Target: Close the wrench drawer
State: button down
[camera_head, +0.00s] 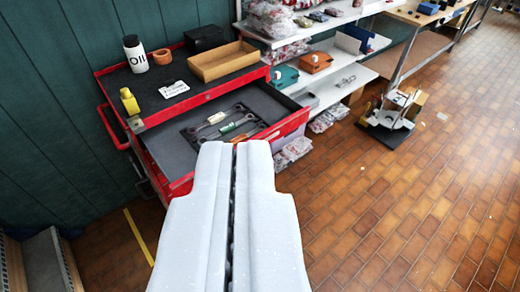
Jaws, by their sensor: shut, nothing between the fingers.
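The wrench drawer (262,101) is pulled out of the red tool cabinet (200,98). It has a red front and a dark lining, and several wrenches (222,128) lie in a dark tray inside it. My gripper (235,146) is shut and empty, pointing away from the camera. In the picture its tips overlap the drawer's near red front edge. I cannot tell whether they touch it. My gripper hides part of the drawer front.
On the cabinet top stand an oil bottle (135,54), a yellow bottle (129,101), an orange ring, a black box and an open wooden box (223,62). White shelves (335,90) stand right of the cabinet. The brick floor at right is mostly clear.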

aim_at(176, 154)
jog(key=z, duration=0.05)
jog(key=i, duration=1)
jog(key=u, duration=0.05)
